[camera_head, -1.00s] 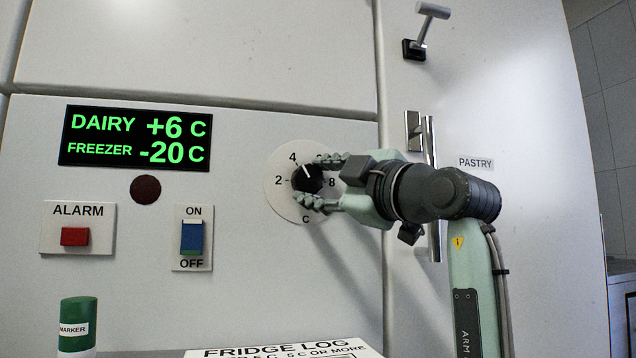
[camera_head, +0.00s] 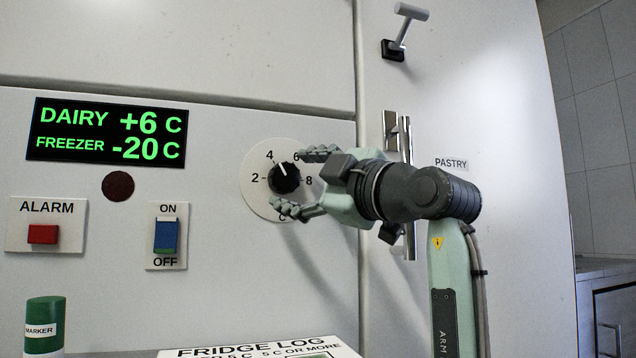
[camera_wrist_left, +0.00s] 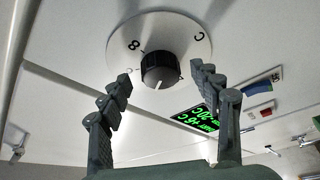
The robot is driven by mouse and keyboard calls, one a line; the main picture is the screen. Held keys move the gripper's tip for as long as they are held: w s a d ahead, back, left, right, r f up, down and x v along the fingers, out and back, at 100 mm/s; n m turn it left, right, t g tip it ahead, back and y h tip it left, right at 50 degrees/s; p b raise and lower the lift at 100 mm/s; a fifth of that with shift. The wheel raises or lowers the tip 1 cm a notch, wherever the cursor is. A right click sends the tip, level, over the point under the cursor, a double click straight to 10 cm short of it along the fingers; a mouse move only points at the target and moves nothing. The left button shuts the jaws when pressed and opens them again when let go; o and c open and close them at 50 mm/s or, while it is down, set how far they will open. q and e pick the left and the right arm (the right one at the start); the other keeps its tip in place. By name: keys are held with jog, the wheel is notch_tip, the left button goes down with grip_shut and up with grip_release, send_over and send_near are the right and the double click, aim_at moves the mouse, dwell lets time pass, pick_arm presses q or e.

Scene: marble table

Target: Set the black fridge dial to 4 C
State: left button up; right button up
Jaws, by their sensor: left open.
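The black dial knob (camera_head: 285,178) sits on a round white plate (camera_head: 256,200) marked 2, 4, 6, 8 and C. Its white pointer tilts up-left, between 4 and 6 and nearer 4. The knob also shows in the left wrist view (camera_wrist_left: 160,69). My left gripper (camera_head: 290,180) is open, with one finger above and one below the knob, and a gap shows on both sides. In the left wrist view the gripper (camera_wrist_left: 161,80) has its fingers spread, apart from the knob. The display (camera_head: 108,132) reads DAIRY +6 C and FREEZER -20 C.
A red alarm button (camera_head: 43,234) and a blue ON/OFF switch (camera_head: 167,236) sit left of the dial. A green marker (camera_head: 44,325) and a fridge log (camera_head: 262,348) are below. A metal door handle (camera_head: 408,155) stands behind my arm.

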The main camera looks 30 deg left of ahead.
pick_arm(q)
jog(key=v, duration=1.1)
jog(key=shift+f, duration=0.1)
